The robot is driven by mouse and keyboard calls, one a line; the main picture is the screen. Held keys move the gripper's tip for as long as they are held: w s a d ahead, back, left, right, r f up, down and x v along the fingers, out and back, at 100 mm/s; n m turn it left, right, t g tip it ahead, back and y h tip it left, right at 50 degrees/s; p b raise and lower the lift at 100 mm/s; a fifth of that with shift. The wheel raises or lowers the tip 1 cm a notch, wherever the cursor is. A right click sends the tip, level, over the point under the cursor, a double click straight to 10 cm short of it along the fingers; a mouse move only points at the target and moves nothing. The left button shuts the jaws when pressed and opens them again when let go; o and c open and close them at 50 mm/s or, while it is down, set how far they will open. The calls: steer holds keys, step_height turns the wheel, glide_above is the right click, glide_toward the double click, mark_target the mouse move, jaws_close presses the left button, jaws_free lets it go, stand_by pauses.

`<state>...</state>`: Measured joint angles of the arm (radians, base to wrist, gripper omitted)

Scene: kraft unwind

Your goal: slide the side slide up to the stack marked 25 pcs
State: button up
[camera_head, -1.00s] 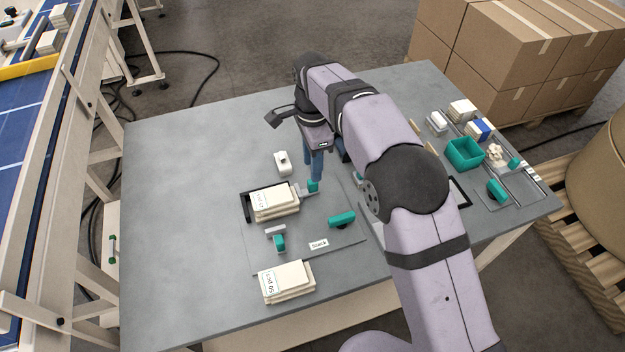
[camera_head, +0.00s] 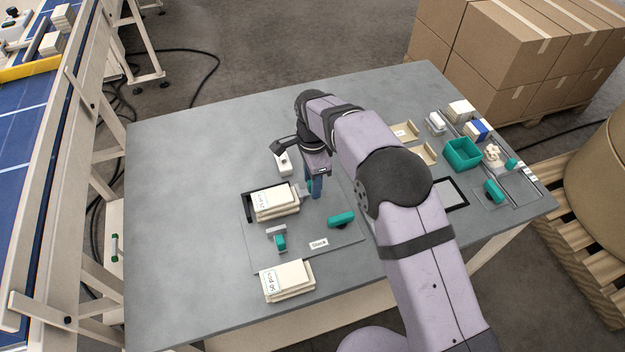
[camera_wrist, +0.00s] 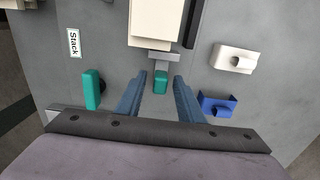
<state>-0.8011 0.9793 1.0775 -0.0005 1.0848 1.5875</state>
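A cream stack (camera_head: 275,203) lies in a black-edged corner on the grey plate; its label is too small to read surely. The side slide, a grey plate with a teal handle (camera_wrist: 161,82), is at the stack's right side in the head view, largely hidden by my gripper (camera_head: 315,196). In the wrist view the slide's grey plate (camera_wrist: 165,57) is very close to the stack (camera_wrist: 157,22); I cannot tell whether they touch. My gripper (camera_wrist: 160,84) is open there, its blue fingers on either side of the handle and apart from it.
A second slide with a teal handle (camera_head: 280,242) and a teal knob (camera_head: 341,219) are on the plate. Another stack (camera_head: 287,280) lies in front. A white dispenser (camera_head: 283,163) and a blue holder (camera_wrist: 217,103) are nearby. The table's left side is clear.

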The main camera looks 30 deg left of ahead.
mark_target(299, 190)
jaws_close()
steer(key=shift+s+a, duration=1.2)
steer(key=shift+a, duration=0.05)
jaws_free()
steer(key=shift+r, duration=0.1)
steer(key=shift+r+b, duration=0.9)
steer(key=shift+r, duration=2.7)
